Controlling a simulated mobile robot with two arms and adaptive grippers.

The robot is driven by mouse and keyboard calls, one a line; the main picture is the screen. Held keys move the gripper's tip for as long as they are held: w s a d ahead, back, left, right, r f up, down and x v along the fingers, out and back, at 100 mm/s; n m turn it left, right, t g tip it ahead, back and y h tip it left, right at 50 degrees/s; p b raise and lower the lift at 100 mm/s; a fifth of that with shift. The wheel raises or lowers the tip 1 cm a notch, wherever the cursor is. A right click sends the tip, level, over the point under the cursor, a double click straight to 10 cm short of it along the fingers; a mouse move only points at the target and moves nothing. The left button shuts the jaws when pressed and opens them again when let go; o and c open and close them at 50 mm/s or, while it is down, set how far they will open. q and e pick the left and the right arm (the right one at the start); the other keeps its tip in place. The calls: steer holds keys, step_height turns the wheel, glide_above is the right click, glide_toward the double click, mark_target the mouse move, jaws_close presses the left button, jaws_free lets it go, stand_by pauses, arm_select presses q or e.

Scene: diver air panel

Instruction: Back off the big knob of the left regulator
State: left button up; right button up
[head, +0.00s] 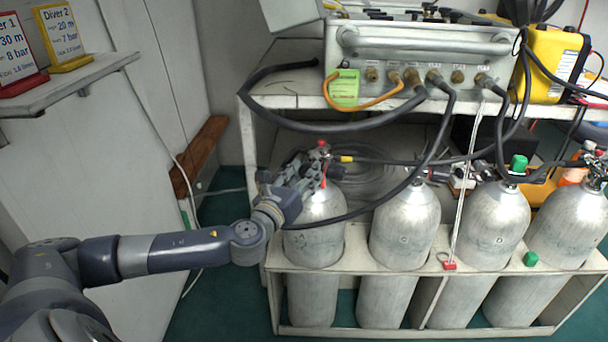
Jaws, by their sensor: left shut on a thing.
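My left arm reaches in from the left, and my left gripper (316,165) is at the top of the leftmost grey cylinder (314,224). It is shut on a fitting at that cylinder's valve. The fingers hide most of the fitting, so I cannot tell which part they hold. A small red piece (323,182) shows beside the fingers. A black hose with a yellow band (346,159) runs right from there. The air panel (425,52) stands on the shelf above, with brass fittings along its front. I cannot make out a big regulator knob. My right gripper is not in view.
More cylinders stand to the right in a white rack (345,256). A thick black hose (320,124) loops below the shelf, above my gripper. A white cord with a red tag (449,266) hangs in front. A wooden block (199,157) leans at the left wall.

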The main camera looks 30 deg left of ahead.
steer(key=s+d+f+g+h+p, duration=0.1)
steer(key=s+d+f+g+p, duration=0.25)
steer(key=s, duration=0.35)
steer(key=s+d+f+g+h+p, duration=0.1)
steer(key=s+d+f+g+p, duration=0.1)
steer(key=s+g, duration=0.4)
arm_select(q)
steer(key=shift+d+f+n+g+y+p, duration=0.15)
steer(key=shift+n+y+p, duration=0.3)
steer(key=shift+n, duration=3.8)
steer(key=shift+a+r+n+g+y+p, duration=0.1)
steer(key=shift+n+g+y+p, duration=0.3)
steer(key=shift+n, duration=3.8)
steer(key=shift+d+f+n+g+y+p, duration=0.1)
steer(key=shift+n+y+p, duration=0.45)
steer(key=shift+n, duration=3.7)
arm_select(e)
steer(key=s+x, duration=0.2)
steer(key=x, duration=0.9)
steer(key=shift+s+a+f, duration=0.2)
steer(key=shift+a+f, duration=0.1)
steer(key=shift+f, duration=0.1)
